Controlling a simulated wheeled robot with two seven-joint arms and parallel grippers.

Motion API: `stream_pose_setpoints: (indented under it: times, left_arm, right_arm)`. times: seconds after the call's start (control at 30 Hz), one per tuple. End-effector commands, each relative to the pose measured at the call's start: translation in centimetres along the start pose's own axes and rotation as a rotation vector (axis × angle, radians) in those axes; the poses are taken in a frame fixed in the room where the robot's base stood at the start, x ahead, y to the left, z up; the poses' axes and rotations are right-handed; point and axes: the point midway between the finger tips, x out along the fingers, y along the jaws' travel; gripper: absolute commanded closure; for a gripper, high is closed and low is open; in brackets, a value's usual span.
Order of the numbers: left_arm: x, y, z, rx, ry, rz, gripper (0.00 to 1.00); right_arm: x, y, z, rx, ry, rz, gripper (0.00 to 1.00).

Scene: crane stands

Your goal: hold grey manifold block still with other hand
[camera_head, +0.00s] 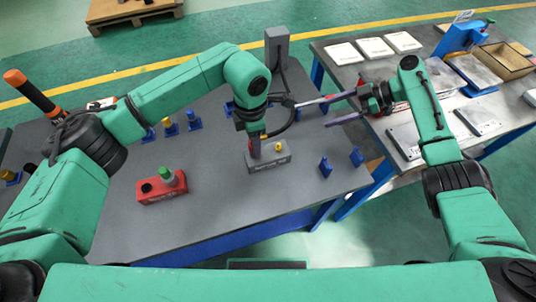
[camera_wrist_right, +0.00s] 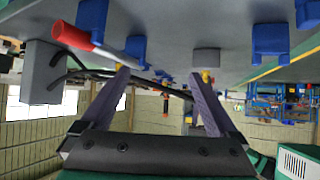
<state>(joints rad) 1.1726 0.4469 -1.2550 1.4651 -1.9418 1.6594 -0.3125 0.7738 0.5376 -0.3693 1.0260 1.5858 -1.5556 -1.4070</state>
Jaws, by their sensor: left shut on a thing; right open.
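The grey manifold block (camera_head: 272,164) sits on the dark grey table, with a small yellow fitting on its top. My left gripper (camera_head: 254,152) reaches down from above and is shut on the left part of the block; its jaws hide some of it. My right gripper (camera_head: 335,109) is open and empty, to the right of the block and apart from it, over the table's right side. In the right wrist view its two purple-grey fingers (camera_wrist_right: 160,78) stand apart. A small grey block with a yellow part (camera_wrist_right: 207,57), seen upside down there, looks like the manifold block.
A red block (camera_head: 160,187) with a green cap stands left of the manifold block. Blue holders (camera_head: 325,167) stand to its right. A grey post (camera_head: 277,46) with black hoses is behind. A red-ended rod (camera_wrist_right: 110,48) lies near my right fingers. A steel bench (camera_head: 385,150) stands right.

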Motion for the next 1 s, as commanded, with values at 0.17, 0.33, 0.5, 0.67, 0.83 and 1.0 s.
stream_pose_setpoints:
  times: [0.17,0.33,0.5,0.67,0.83,1.0]
  left_arm:
    - [0.0,0.0,0.0,0.000,0.001,-0.001,1.00]
    - [0.1,0.0,-0.1,0.000,0.002,-0.001,1.00]
    - [0.1,0.0,-0.1,0.000,0.002,-0.001,1.00]
    - [0.1,0.0,-0.1,0.000,0.002,-0.001,1.00]
    - [0.1,0.0,-0.1,0.000,0.002,-0.001,1.00]
    - [0.1,0.0,-0.1,0.000,0.003,-0.001,1.00]
  right_arm:
    - [4.9,-5.6,-1.8,-0.187,0.014,-0.269,0.05]
    - [6.2,-7.5,-2.0,-0.245,0.020,-0.353,0.05]
    - [8.1,-8.2,-1.9,-0.243,0.020,-0.355,0.05]
    - [10.9,-9.2,-1.9,-0.241,0.020,-0.353,0.05]
    - [13.4,-10.0,-1.9,-0.241,0.021,-0.350,0.05]
    - [14.4,-10.4,-1.8,-0.240,0.019,-0.348,0.05]
